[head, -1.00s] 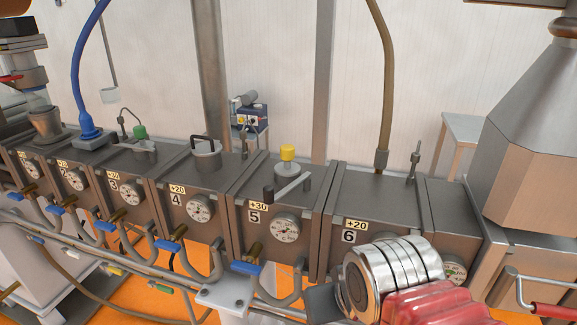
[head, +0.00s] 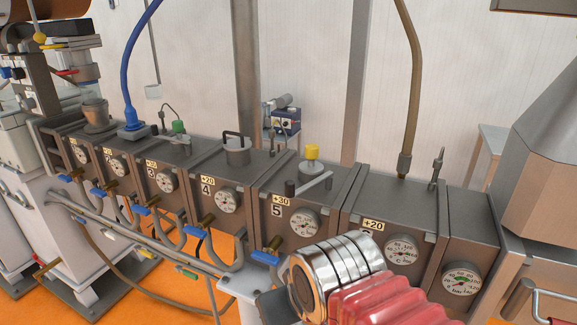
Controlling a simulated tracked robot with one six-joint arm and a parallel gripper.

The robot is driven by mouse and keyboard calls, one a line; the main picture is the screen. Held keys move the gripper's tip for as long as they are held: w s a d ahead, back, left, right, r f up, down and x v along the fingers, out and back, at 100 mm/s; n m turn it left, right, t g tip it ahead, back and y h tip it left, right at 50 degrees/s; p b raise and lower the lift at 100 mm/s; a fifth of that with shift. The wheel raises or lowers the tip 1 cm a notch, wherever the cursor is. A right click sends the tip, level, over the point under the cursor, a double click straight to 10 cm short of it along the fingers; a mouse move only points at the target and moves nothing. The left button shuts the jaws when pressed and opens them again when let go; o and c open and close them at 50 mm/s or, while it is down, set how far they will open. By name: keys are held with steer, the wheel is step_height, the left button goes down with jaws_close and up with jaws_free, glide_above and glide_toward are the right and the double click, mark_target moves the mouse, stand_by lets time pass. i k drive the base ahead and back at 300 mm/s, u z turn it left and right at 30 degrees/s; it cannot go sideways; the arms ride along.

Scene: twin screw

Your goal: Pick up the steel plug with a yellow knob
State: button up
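The steel plug with a yellow knob (head: 312,153) stands upright on top of the grey barrel block marked 5 (head: 270,176). A flat steel bar (head: 316,182) and a dark cylinder (head: 290,187) sit beside it on the block. Part of my arm, a banded steel joint and a red ribbed cover, fills the lower right of the view in front of block 6. My gripper's fingers do not show.
A plug with a green knob (head: 179,127) sits on block 3 and a lidded steel port (head: 236,150) on block 4. A blue hose (head: 128,70) and a brown hose (head: 417,90) rise from the blocks. Gauges (head: 304,222) and blue-handled valves (head: 264,258) line the front.

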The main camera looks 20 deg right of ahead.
mark_target(310, 167)
steer(key=u, duration=1.05)
steer(key=k, duration=0.95)
steer(key=u, duration=0.75)
steer(key=i, duration=0.5)
steer(key=z, duration=0.1)
